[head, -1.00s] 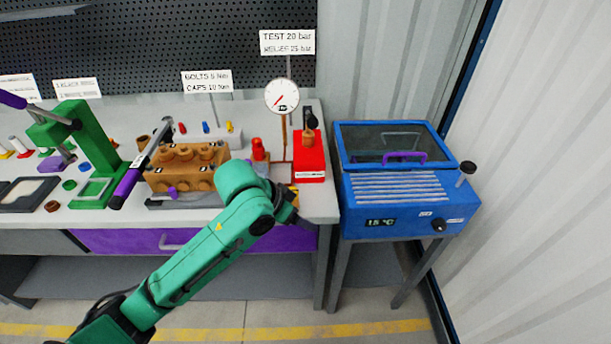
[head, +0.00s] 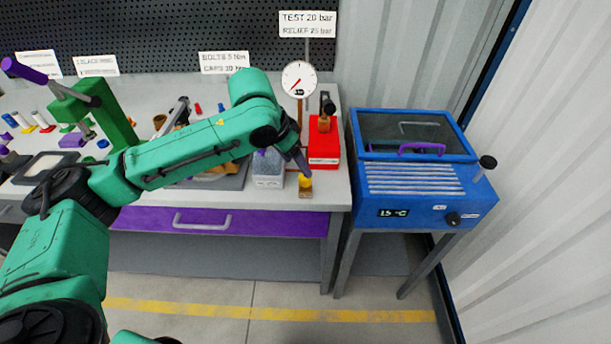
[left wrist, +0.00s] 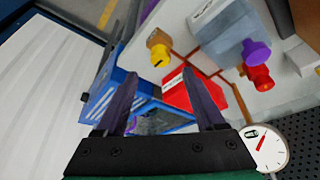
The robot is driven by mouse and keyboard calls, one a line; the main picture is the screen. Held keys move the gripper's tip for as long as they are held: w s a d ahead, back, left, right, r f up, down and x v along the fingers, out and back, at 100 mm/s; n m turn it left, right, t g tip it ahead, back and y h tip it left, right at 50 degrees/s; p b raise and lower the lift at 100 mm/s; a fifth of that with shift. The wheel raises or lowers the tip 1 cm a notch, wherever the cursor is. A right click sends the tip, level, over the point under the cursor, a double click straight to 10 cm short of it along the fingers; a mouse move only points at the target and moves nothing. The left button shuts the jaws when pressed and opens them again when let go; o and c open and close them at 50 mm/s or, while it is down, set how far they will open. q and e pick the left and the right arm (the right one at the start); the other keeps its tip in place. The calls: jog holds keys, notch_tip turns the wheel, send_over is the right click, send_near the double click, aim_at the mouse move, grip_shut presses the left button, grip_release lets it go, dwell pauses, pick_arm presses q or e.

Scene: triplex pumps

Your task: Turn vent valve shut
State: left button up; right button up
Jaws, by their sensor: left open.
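A brass fitting with a yellow knob (head: 305,184) stands near the bench's front right edge. It also shows in the left wrist view (left wrist: 158,50). In that view a purple knob (left wrist: 256,53) and a red knob (left wrist: 259,77) sit by a grey block (left wrist: 228,38). No label shows which of these is the vent valve. My left gripper (head: 301,160) is open, its fingers pointing down just behind the yellow knob in the head view. In the left wrist view the open, empty fingers (left wrist: 160,78) lie apart from the knobs. My right gripper is out of view.
A red box (head: 323,150) with a black-topped lever stands right of the gripper. A round gauge (head: 299,79) rises behind on a thin pipe. A green press (head: 105,115) is at left. My arm hides the middle bench.

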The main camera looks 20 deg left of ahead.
aim_at(305, 181)
pick_arm(q)
jog(key=x, duration=0.8)
jog(key=shift+w+f, duration=0.15)
jog(key=shift+c, duration=0.3)
grip_shut()
